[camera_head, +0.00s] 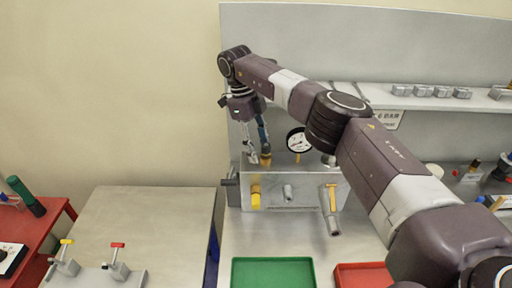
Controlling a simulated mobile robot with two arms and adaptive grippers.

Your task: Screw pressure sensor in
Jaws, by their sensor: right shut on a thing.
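My right gripper (259,158) reaches down from the upper left end of my right arm to the top of a grey metal block (305,190). It is shut on the pressure sensor, a small piece of which a brass-coloured part (266,160) shows at the fingertips, at the block's top left. The fingers hide most of the sensor, and I cannot tell how far it sits in the block. A round white gauge (299,140) stands upright on the block, right of the gripper. My left gripper is not in view.
The block's front has a yellow fitting (255,197) and a yellow-handled valve (332,208). A green tray (273,272) and a red tray (360,275) lie in front. A shelf (440,100) with grey blocks is behind. My right arm covers the bench's right-centre.

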